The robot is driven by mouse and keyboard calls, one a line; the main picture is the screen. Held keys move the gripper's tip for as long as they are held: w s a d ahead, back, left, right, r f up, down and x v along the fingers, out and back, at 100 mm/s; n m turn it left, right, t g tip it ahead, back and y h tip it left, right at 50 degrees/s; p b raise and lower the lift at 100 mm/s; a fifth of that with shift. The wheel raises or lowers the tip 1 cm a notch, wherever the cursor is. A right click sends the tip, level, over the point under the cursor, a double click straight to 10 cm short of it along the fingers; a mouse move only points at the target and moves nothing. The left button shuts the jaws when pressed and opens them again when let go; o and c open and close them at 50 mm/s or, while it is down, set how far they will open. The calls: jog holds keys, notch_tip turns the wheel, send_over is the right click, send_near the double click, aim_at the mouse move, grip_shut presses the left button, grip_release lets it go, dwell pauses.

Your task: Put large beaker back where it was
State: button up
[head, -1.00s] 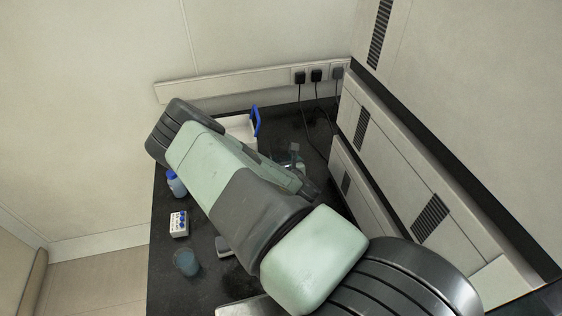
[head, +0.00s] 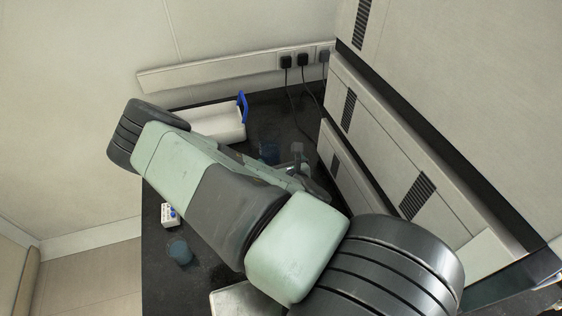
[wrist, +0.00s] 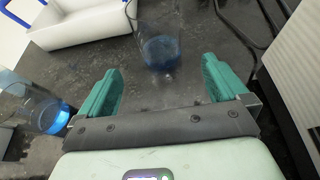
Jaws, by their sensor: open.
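A clear beaker with blue liquid in its bottom (wrist: 160,52) stands upright on the dark bench in the wrist view. Another clear vessel with blue liquid (wrist: 42,112) is left of the left finger. In the head view my arm covers much of the bench. Which vessel is the large beaker is not certain.
A white tray with a blue handle (head: 213,124) lies at the back of the bench. A blue beaker (head: 180,252) and a small white box (head: 170,214) are near the left edge. Black cables (head: 297,105) hang at the back; a panelled wall (head: 365,125) bounds the right.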

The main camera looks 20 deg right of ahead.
jog(key=shift+s+r, duration=0.2)
jog(key=shift+w+r+m+h, duration=0.25)
jog(key=shift+m+h, duration=0.15)
jog(key=shift+m, duration=0.4)
notch_tip(320, 180, up, 4)
jog(key=w+m+g+h, duration=0.2)
jog(key=w+m, duration=0.1)
jog(key=m, duration=0.6)
notch_tip(320, 180, up, 16)
jog(key=m+g+y, duration=0.2)
jog(key=m+g, duration=0.2)
jog(key=m, duration=1)
send_over(277, 143)
jog(key=s+a, duration=0.6)
jog(key=s, duration=0.1)
jog(key=s+a+r+m, duration=0.1)
jog(key=s+r+m, duration=0.25)
jog(key=r, duration=0.35)
jog(key=s+r+m+g, duration=0.1)
jog(key=s+r+m, duration=0.2)
jog(key=s+r, duration=0.3)
jog(key=s+r+m+g, duration=0.1)
jog(key=s+r+m, duration=0.3)
jog(key=s, duration=0.9)
notch_tip(277, 143, up, 2)
jog(key=shift+s+a+r+y, duration=0.1)
jog(key=shift+s+a+y, duration=0.15)
jog(key=shift+y, duration=0.15)
